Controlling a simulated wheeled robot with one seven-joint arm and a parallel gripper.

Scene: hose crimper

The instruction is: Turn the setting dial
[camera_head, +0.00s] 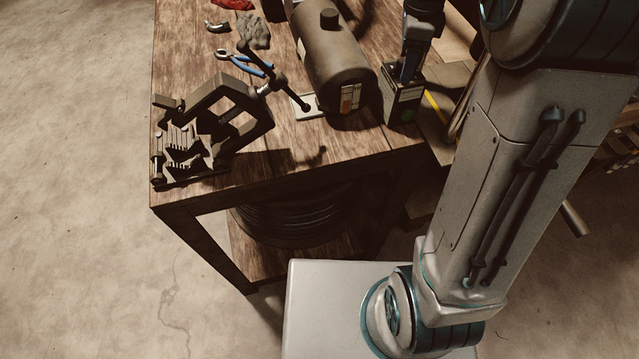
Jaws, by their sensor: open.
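No setting dial can be made out for sure in the head view. I cannot tell whether this is the crimper or whether the knob is the dial.
A black coil (300,215) lies on the lower shelf. The concrete floor (75,150) at left is clear.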

